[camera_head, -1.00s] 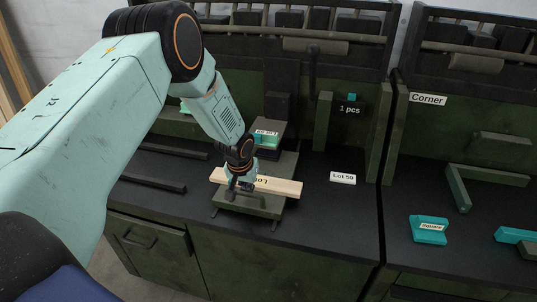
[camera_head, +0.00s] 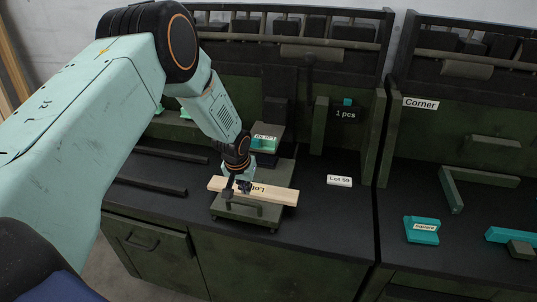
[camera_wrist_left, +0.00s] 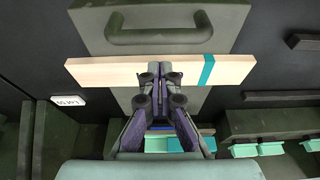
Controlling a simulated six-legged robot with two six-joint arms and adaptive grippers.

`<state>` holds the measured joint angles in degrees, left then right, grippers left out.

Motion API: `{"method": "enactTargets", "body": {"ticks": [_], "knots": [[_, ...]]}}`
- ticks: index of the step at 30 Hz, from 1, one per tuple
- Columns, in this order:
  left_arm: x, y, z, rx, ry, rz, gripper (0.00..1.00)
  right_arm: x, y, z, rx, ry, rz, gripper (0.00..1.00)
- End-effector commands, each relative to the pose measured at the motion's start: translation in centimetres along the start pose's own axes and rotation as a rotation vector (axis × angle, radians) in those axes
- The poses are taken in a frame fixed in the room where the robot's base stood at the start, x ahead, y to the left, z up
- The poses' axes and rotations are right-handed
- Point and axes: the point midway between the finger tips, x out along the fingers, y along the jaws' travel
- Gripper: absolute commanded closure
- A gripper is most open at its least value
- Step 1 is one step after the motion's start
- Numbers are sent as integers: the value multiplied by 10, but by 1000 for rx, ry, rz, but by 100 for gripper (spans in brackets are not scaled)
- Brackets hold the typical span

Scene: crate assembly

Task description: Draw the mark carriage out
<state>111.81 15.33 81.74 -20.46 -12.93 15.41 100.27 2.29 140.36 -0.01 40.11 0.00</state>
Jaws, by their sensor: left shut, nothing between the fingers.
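The mark carriage appears to be the grey-green plate (camera_head: 245,211) on the bench, with a bar handle (camera_wrist_left: 160,36) on its near part in the left wrist view. A pale wooden board (camera_head: 275,194) lies across it, label up in the head view; the board (camera_wrist_left: 110,72) has a teal stripe in the wrist view. My left gripper (camera_head: 236,188) is shut and empty, pointing down over the board. Its fingertips (camera_wrist_left: 160,74) overlap the board in the wrist view, on the side away from the handle; contact cannot be told. My right gripper is not in view.
A "Lot 59" label (camera_head: 339,181) lies right of the carriage. A teal block (camera_head: 264,145) rests on a stand behind the board. Dark rails (camera_head: 150,185) lie left. A teal "Square" piece (camera_head: 421,229) is on the right bench.

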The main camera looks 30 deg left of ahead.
Motion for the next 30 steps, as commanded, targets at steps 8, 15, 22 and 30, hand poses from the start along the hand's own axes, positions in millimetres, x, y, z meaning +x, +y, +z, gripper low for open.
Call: {"method": "enactTargets", "body": {"ticks": [8, 15, 22, 30], "knots": [[-20, 0, -8, 0, 1, 0, 100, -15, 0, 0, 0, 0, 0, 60], [-34, 0, -14, 0, 0, 0, 100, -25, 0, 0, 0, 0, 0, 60], [-35, 0, -15, 0, 0, 0, 100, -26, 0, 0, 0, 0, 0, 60], [-34, 0, -15, 0, 0, 0, 100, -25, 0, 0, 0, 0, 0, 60]]}}
